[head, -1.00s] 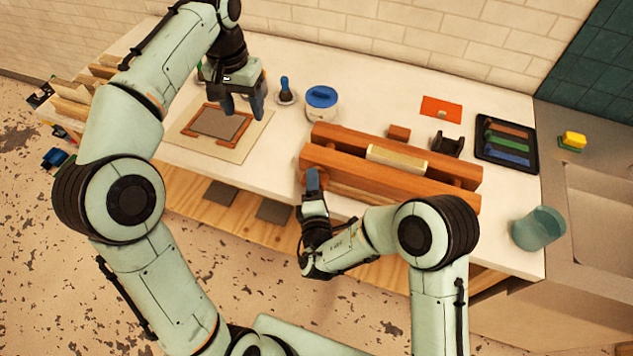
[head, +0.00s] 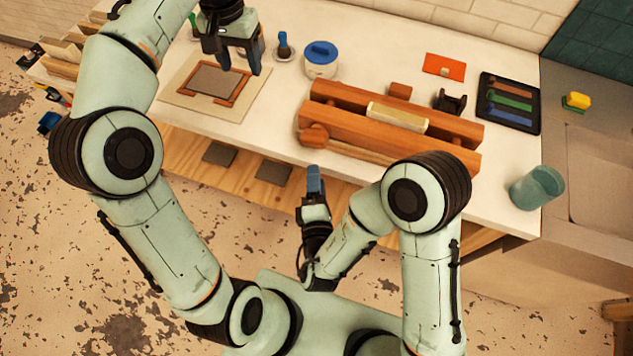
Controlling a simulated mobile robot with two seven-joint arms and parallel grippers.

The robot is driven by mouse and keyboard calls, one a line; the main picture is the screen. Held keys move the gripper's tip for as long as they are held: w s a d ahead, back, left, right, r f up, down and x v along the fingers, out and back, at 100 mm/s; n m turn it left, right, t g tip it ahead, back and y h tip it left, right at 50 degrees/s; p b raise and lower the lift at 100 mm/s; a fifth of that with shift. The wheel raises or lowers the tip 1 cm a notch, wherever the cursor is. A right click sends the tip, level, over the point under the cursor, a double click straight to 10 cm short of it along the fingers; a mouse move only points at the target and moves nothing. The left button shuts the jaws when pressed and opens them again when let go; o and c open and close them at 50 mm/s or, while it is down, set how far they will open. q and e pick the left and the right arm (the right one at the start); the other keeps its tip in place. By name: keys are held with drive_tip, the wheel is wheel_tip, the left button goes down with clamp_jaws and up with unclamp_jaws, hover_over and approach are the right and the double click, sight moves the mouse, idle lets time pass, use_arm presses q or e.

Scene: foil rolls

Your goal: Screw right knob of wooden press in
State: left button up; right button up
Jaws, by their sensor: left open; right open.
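The wooden press (head: 385,130) lies on the white table as two long orange-brown beams, with a pale block (head: 398,117) on top between them. A round wooden knob (head: 314,135) shows at the left end of its front face. The right knob is not visible; my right arm covers part of the area in front of the press's right end. My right gripper (head: 314,178) is open and empty, in front of the table edge and apart from the visible left knob. My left gripper (head: 240,68) is open and empty, above the framed board, far left of the press.
The framed board (head: 185,98) lies at the table's left. A blue-lidded jar (head: 320,60) stands behind the press's left end. A dark tray (head: 509,102) with coloured bars and a teal cup (head: 537,187) are at the right.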

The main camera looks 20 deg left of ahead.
drive_tip(key=shift+s+d, duration=0.15)
drive_tip(key=shift+s, duration=0.1)
